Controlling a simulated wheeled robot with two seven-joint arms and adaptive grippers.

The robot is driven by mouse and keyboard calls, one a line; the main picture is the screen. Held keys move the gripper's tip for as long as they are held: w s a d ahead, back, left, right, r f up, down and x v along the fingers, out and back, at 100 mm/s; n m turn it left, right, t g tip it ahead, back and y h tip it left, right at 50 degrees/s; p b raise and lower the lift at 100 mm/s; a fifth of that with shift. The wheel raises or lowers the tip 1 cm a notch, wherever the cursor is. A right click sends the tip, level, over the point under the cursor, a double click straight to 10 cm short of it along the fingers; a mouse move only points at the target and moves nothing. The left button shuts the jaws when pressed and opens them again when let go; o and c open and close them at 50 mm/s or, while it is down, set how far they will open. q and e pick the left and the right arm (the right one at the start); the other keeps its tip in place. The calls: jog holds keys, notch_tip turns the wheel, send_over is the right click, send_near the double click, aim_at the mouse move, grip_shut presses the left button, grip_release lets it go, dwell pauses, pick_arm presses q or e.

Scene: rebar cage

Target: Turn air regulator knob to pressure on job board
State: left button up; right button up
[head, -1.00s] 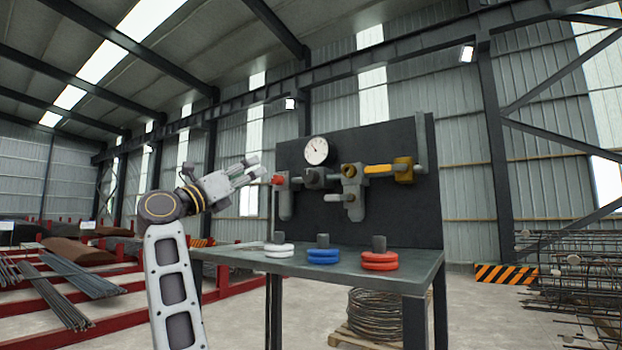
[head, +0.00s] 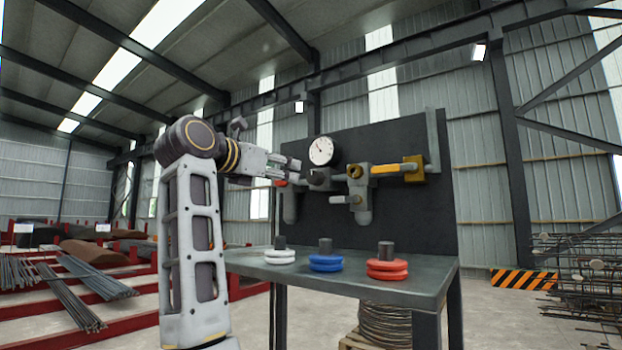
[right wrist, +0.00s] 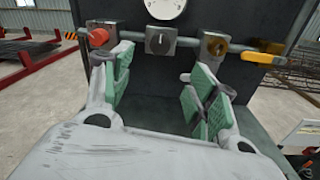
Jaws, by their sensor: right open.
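A dark panel (head: 405,215) carries a row of pipe fittings. A grey regulator body with a dark knob (right wrist: 157,42) sits in the middle of the pipe in the right wrist view; it also shows in the head view (head: 318,178). A round white gauge (head: 321,150) is just above it. My right gripper (head: 290,167) is open and empty, in front of the panel at the regulator's left. In the right wrist view its green-padded fingers (right wrist: 157,75) stand apart, with the knob beyond them, roughly between. No contact is visible. The gauge reading is too small to tell. My left gripper is not in view.
A red knob (right wrist: 98,37) is left of the regulator; a brass fitting (right wrist: 215,45) and yellow handle (head: 386,169) are right. Below, the bench (head: 345,284) holds white (head: 280,257), blue (head: 325,263) and red (head: 387,269) ring stacks.

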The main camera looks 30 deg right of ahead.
aim_at(312, 177)
jog(key=p+x, duration=0.4)
jog(key=x, duration=0.7)
jog(key=shift+w+d, duration=0.15)
jog(key=shift+d, duration=0.15)
jog(key=shift+x, duration=1.1)
jog(key=c, duration=1)
jog(key=shift+m, duration=0.8)
jog(key=o, duration=1)
